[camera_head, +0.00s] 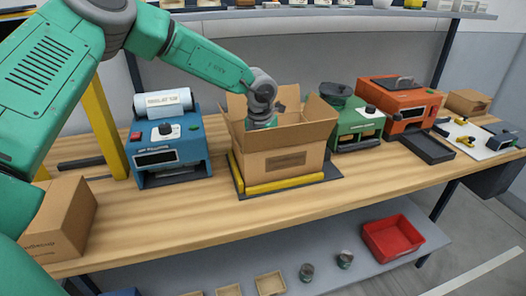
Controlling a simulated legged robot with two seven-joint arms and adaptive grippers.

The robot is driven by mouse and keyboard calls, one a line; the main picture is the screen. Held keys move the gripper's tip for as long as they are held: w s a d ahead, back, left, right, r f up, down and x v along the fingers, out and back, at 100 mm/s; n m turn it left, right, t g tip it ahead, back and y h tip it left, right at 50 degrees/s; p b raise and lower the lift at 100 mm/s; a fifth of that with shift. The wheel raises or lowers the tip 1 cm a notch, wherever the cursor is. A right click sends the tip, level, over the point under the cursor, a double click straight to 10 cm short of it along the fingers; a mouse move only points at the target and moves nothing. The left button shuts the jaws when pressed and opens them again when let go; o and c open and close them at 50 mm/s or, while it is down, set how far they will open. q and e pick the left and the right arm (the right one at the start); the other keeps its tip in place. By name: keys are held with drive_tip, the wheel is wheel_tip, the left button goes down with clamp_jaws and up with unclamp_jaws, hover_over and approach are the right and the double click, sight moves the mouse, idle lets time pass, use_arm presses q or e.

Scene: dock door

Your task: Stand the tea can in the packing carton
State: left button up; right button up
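The packing carton (283,163) stands open on the workbench, its flaps spread outward. My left arm reaches in from the left, and its grey wrist is over the carton's left half. The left gripper (263,121) points down into the carton; its fingertips are hidden behind the front wall. I cannot see whether it holds anything. No tea can is clearly recognisable, and the carton's inside is mostly hidden. Two small dark cans, one at left (306,272) and one at right (344,259), stand on the lower shelf. My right gripper is not in view.
The carton sits on a dark base with yellow bars (285,183). A blue machine (168,150) is at its left; green (357,125) and orange (402,100) machines are at its right. A closed box (62,220) stands at front left. A red bin (392,238) is on the lower shelf.

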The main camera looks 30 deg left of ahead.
use_arm(q)
drive_tip(key=shift+f, duration=0.3)
drive_tip(key=o, duration=1.1)
drive_tip(key=shift+a, duration=0.15)
drive_tip(key=shift+a+f, duration=0.1)
drive_tip(key=shift+a, duration=0.2)
drive_tip(key=shift+d, duration=0.1)
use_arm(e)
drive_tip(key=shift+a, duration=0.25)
use_arm(q)
drive_tip(key=shift+d, duration=0.1)
drive_tip(key=shift+d, duration=0.1)
drive_tip(key=shift+r, duration=0.35)
drive_tip(key=r, duration=0.4)
drive_tip(key=s+r, duration=0.1)
drive_tip(key=r, duration=0.6)
drive_tip(key=shift+s+r, duration=0.3)
drive_tip(key=shift+r, duration=0.1)
drive_tip(key=shift+s+r, duration=0.1)
drive_tip(key=shift+r, duration=0.25)
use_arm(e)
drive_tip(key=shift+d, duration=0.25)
